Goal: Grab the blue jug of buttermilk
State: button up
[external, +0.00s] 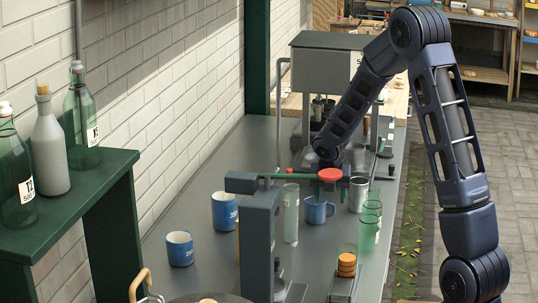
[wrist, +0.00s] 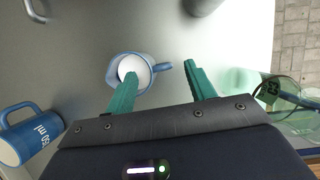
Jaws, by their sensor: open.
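A blue jug (wrist: 116,70) with white liquid in it stands on the grey counter in the wrist view. Its handle points right. It appears to be the blue jug (external: 317,211) in the middle of the counter in the external view. My gripper (wrist: 158,70) is open with nothing held. Its left green finger overlaps the jug in the picture and its right finger lies past the handle. I cannot tell whether a finger touches it.
A second blue jug (wrist: 22,148) with white lettering stands at left; blue vessels (external: 224,212) and (external: 179,250) show in the external view. Green glasses (external: 369,232) stand at right near the counter edge. A grey post (external: 258,240) stands in front. A shelf (external: 70,210) holds bottles.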

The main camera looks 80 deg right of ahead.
jog(key=shift+a+x, duration=0.2)
jog(key=shift+x, duration=0.95)
jog(key=shift+a+x, duration=0.25)
jog(key=shift+x, duration=0.95)
jog(key=shift+d+f, duration=0.2)
jog(key=shift+f, duration=0.35)
grip_shut()
jog(key=shift+r, duration=0.2)
notch_tip(320, 180, up, 19)
jog(key=shift+r, duration=0.25)
jog(key=shift+r, duration=0.1)
dwell(2.2)
